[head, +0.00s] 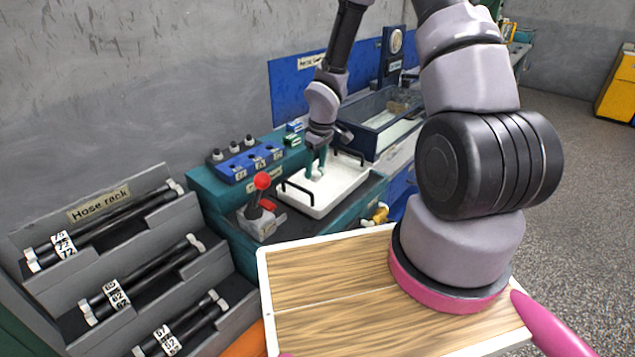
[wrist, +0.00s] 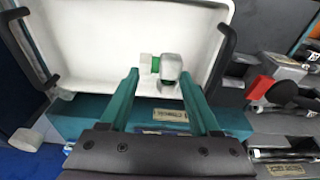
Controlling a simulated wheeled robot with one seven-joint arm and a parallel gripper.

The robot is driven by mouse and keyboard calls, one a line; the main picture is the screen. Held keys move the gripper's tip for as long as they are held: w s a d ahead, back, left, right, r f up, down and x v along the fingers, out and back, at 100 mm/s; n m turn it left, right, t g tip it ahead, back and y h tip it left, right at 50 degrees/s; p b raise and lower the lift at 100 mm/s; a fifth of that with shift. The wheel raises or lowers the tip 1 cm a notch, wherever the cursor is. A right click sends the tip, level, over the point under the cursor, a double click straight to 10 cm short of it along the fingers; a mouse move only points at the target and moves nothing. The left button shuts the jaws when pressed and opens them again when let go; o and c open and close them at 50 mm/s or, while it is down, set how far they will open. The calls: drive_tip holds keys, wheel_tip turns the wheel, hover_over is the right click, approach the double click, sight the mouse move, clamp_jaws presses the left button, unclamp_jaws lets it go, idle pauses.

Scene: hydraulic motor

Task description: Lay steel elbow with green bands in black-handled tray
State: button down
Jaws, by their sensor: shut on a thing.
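The steel elbow with green bands (wrist: 170,68) is a pale grey bent pipe piece; a green band shows near its middle in the wrist view. My gripper (wrist: 159,76) has teal fingers, shut on the elbow at their tips. The white tray with black handles (wrist: 90,45) lies beneath it. In the head view my gripper (head: 318,168) points down inside the outline of the tray (head: 322,208), with the elbow (head: 317,176) low at its fingertips. I cannot tell whether the elbow touches the tray floor.
A red-knobbed lever (head: 262,183) stands just left of the tray. A blue block with sockets (head: 250,160) is behind it. A dark blue open tank (head: 385,120) stands at the back right. The hose rack (head: 120,255) is at left. The tray floor around the elbow looks clear.

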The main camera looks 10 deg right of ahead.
drive_tip(key=shift+f, duration=3.15)
drive_tip(key=shift+f, duration=0.1)
drive_tip(key=shift+c, duration=0.6)
unclamp_jaws()
